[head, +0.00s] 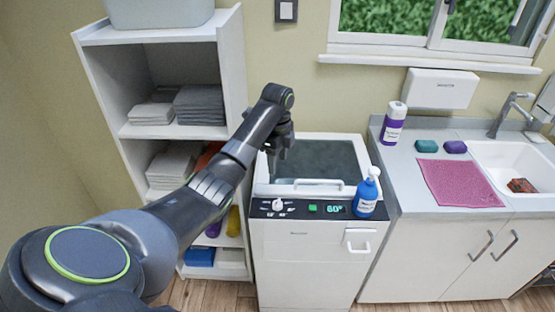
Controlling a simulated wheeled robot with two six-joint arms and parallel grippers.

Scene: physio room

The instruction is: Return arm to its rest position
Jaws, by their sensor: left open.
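My left arm reaches in from the lower left, stretched out toward the white water-bath unit (300,246). My left gripper (273,168) points down over the left part of the unit's open tank. It is open, and I see nothing held in it. Its fingertips are small and dark here, partly lost against the tank. The tank holds greyish water. My right gripper is not in view.
A blue pump bottle (367,193) stands at the unit's front right corner, beside the control panel. A white shelf (150,32) with folded towels stands close on the left. On the right counter are a purple-labelled bottle (393,124), a pink cloth (458,183) and a sink.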

